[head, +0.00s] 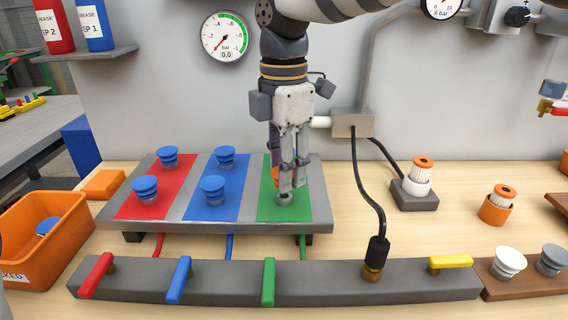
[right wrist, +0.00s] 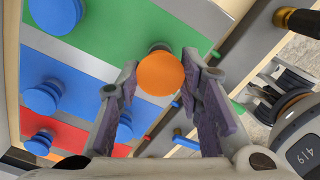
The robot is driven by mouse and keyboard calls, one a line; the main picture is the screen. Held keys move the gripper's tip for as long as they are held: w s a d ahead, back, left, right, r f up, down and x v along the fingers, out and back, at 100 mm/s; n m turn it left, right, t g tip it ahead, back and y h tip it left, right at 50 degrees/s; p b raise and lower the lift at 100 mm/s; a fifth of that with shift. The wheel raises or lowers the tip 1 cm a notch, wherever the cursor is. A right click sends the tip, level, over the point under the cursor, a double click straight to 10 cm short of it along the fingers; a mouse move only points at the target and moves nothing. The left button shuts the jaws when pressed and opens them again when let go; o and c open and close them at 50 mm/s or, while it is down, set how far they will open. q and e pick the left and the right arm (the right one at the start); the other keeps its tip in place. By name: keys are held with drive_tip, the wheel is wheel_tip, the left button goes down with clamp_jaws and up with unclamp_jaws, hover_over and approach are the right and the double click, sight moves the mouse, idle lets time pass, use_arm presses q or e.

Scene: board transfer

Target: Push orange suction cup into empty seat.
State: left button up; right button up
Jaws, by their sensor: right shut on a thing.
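The board (head: 325,212) has red, blue and green strips. My right gripper (head: 289,188) points down at the front of the green strip (head: 320,200). It is shut on the orange suction cup (right wrist: 160,75), whose round face shows between the fingertips (right wrist: 160,68) in the right wrist view. In the head view the fingers mostly hide the cup. A grey seat (head: 284,199) shows just under the fingers; I cannot tell whether the cup is fully down on it. A blue cup (right wrist: 58,14) is at the other end of the green strip. My left gripper is not in view.
Blue cups sit on the red and blue strips (head: 212,188). A bar (head: 330,282) with coloured levers and a hose (head: 377,215) runs in front. An orange bin (head: 35,265) stands left. An orange block (head: 103,183) lies beside the board. Orange-topped filters (head: 497,203) stand right.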

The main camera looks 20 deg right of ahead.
drive_tip(key=shift+f, duration=1.05)
drive_tip(key=o, duration=1.2)
drive_tip(key=shift+f, duration=0.1)
wheel_tip(320, 180, up, 12)
drive_tip(key=shift+r, duration=0.1)
